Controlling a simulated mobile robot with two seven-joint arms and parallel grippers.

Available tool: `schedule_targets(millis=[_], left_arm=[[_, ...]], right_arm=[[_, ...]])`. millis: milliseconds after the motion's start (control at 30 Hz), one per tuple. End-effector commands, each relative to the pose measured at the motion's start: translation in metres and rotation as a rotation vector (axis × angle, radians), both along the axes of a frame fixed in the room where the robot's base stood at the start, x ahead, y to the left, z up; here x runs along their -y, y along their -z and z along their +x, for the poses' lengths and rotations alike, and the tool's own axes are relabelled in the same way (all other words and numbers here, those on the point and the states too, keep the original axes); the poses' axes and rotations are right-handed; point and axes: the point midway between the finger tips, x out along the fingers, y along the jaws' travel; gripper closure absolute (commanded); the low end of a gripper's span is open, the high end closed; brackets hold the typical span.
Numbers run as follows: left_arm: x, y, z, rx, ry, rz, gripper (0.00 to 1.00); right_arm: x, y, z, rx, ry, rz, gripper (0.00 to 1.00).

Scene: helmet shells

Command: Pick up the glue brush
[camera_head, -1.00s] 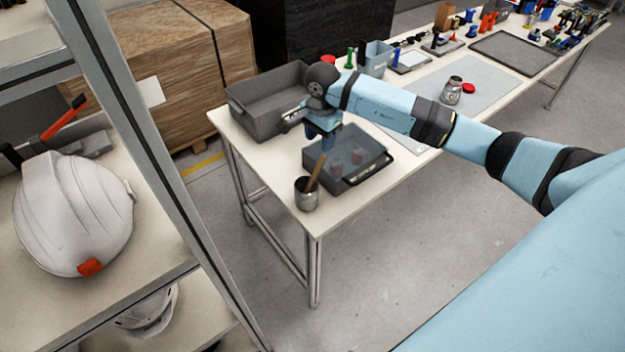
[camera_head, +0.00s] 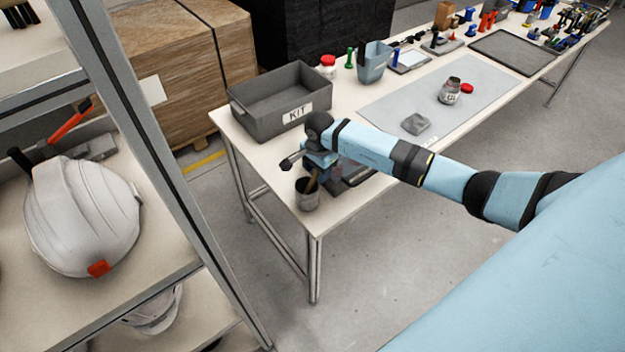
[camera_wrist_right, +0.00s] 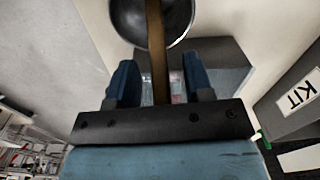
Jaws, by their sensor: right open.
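The glue brush (camera_head: 312,183) stands leaning in a small metal cup (camera_head: 307,198) at the near left corner of the table. In the right wrist view the brown handle of the glue brush (camera_wrist_right: 155,50) runs between the two blue fingers of my right gripper (camera_wrist_right: 160,82), with a gap on each side. The metal cup (camera_wrist_right: 178,30) shows beyond the fingertips. In the head view my right gripper (camera_head: 318,165) is over the brush, and its fingers partly hide the handle. My right gripper is open. The bristles are hidden in the cup. My left gripper is not in view.
A grey KIT bin (camera_head: 270,112) stands behind the gripper. A shelf with a white helmet (camera_head: 82,215) stands left.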

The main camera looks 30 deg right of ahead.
Motion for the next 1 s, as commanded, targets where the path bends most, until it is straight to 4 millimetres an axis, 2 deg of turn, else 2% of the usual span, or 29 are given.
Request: schedule_targets(millis=[67,100,300,567,667,1000], left_arm=[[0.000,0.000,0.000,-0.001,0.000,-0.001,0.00],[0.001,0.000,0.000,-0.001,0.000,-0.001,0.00],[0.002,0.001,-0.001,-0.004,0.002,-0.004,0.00],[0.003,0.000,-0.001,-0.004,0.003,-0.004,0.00],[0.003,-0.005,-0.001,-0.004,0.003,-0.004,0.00],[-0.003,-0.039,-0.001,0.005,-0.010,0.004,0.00]], right_arm=[[0.000,0.000,0.000,0.000,0.000,0.000,0.53],[0.000,0.000,0.000,0.000,0.000,0.000,0.58],[0.000,0.000,0.000,0.000,0.000,0.000,1.00],[0.000,-0.001,0.000,0.000,0.000,0.000,1.00],[0.000,-0.009,0.001,0.001,-0.001,-0.001,1.00],[0.001,-0.076,0.001,0.002,-0.001,-0.002,1.00]])
